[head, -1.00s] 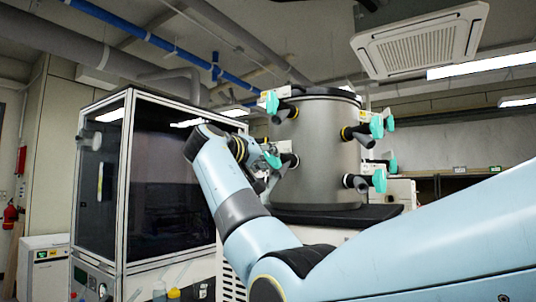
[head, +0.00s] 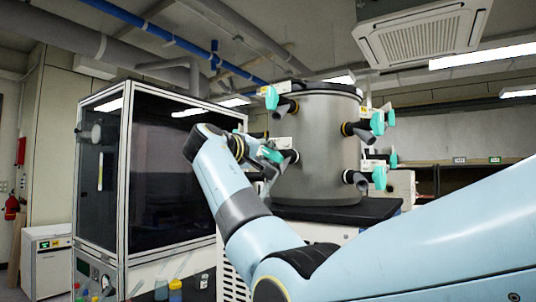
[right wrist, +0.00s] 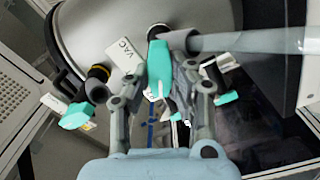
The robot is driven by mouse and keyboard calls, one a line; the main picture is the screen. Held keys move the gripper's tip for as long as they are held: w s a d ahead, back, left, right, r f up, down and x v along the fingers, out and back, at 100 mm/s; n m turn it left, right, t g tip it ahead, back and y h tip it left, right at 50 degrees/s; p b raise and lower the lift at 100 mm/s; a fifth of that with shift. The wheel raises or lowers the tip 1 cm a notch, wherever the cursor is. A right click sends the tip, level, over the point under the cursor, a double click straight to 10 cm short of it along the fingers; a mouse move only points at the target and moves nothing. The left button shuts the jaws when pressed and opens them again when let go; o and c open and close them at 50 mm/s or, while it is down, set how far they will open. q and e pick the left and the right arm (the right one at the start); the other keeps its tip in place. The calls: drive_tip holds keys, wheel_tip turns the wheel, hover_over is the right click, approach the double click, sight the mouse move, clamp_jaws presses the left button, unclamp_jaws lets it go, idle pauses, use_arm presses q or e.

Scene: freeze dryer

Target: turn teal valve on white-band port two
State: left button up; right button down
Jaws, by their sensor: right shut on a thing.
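The steel drum (head: 322,145) of the freeze dryer carries several ports with teal valves. My right gripper (head: 262,155) is at the lower-left port, and its arm partly covers that area. In the right wrist view the gripper (right wrist: 160,108) is shut on a teal valve handle (right wrist: 160,70), which lies lengthwise between the fingers beside a white VAC tag (right wrist: 122,55). The handle's port (right wrist: 158,32) shows at its far end; its band colour is unclear. Another teal valve (head: 271,97) sits above on the drum's left side. My left gripper is not in view.
More teal valves (head: 377,123) (head: 379,178) stick out at the drum's right. A glass-fronted cabinet (head: 170,190) stands close on the left. Small bottles (head: 175,291) stand low in front. A teal valve (right wrist: 76,116) lies left of the fingers.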

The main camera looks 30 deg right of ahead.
drive_tip(key=c, duration=1.2)
unclamp_jaws()
drive_tip(key=shift+w, duration=0.1)
drive_tip(key=shift+a, duration=0.1)
drive_tip(key=v, duration=1.2)
